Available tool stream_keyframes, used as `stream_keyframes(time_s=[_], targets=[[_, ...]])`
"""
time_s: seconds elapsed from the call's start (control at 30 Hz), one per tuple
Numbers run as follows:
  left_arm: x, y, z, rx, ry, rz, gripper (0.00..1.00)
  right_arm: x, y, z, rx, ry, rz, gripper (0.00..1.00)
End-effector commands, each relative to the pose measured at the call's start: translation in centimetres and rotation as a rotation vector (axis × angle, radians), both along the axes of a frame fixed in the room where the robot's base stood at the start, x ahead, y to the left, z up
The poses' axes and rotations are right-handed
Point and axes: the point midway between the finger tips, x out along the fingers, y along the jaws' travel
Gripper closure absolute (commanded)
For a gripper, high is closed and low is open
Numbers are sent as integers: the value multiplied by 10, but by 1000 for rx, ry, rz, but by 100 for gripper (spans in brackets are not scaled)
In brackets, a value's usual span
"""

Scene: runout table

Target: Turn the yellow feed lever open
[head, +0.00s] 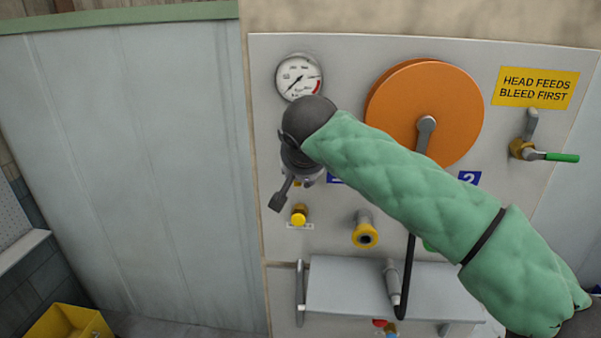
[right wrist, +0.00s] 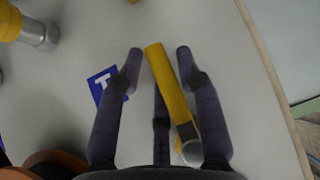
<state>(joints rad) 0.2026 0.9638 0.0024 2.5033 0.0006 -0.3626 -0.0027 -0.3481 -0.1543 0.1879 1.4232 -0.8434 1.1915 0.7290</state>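The yellow feed lever (right wrist: 170,85) shows in the right wrist view, a flat bar with a round grey pivot at its lower end. My right gripper (right wrist: 158,56) is open, its fingers on either side of the lever. The lever appears closer to the right-hand finger; I cannot tell whether they touch. In the head view my right gripper (head: 285,193) is at the panel below the gauge, and my wrist and green-sleeved arm hide most of the lever. My left gripper is not in view.
The grey panel (head: 345,65) carries a gauge (head: 298,76), an orange disc (head: 400,95) with a crank, a green-handled valve (head: 555,157) and a yellow knob (head: 299,215). A grey shelf (head: 340,285) juts out below. A blue label (right wrist: 103,83) is beside the lever.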

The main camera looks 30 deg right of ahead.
Motion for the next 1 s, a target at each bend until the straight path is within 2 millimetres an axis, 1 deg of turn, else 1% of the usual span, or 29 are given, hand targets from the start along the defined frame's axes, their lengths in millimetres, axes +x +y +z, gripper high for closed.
stream_keyframes(time_s=[0.13,0.23,0.6,0.7,0.83,1.0], targets=[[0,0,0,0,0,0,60,-4,2,5,1,-1,1,64],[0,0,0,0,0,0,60,-11,5,14,1,-4,2,64],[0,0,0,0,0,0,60,-57,25,64,1,-4,3,64],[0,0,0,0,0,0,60,-66,29,73,1,-1,3,64],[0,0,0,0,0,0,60,-73,32,81,1,0,2,64],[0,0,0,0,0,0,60,-77,32,85,0,1,1,64]])
